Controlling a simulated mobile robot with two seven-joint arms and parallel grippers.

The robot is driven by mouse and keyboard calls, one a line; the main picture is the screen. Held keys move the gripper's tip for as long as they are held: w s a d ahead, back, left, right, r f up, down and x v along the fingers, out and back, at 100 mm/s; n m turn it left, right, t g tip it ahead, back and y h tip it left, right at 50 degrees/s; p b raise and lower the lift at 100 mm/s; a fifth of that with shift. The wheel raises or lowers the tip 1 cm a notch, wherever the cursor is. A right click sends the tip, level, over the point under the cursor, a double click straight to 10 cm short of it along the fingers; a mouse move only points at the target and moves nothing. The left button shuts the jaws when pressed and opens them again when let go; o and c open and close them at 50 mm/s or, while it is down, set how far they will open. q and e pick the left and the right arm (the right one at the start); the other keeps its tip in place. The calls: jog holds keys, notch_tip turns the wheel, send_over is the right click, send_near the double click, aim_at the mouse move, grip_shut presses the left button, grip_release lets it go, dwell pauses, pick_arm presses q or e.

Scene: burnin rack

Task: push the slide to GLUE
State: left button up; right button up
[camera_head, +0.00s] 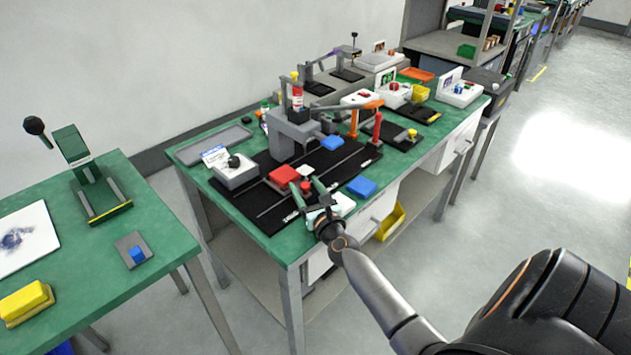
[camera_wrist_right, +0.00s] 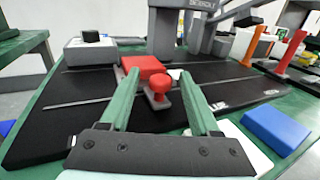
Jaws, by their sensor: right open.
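The slide is a red block (camera_head: 285,175) with a red knob (camera_head: 306,187) on its near side. It sits on a black base (camera_head: 262,208) with light rails, under and left of a grey press-like stand (camera_head: 290,135). In the right wrist view the red block (camera_wrist_right: 143,67) and knob (camera_wrist_right: 158,87) show clearly. My right gripper (camera_head: 308,188) is open, its green fingers to either side of the knob; in the right wrist view (camera_wrist_right: 158,80) a gap shows beside the knob. My left gripper is not in view.
A blue block (camera_head: 361,186) lies right of the gripper, and another blue piece (camera_head: 332,143) is by the stand. A grey box with a black knob (camera_head: 235,172) stands left on the base. Red posts (camera_head: 376,128) rise to the right. A yellow bin (camera_head: 391,222) is below the table.

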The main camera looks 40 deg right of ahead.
jog(key=v, duration=1)
jog(key=shift+s, duration=0.2)
jog(key=shift+s+a, duration=0.2)
jog(key=shift+s, duration=0.35)
jog(key=shift+s+r, duration=0.1)
jog(key=shift+c, duration=0.2)
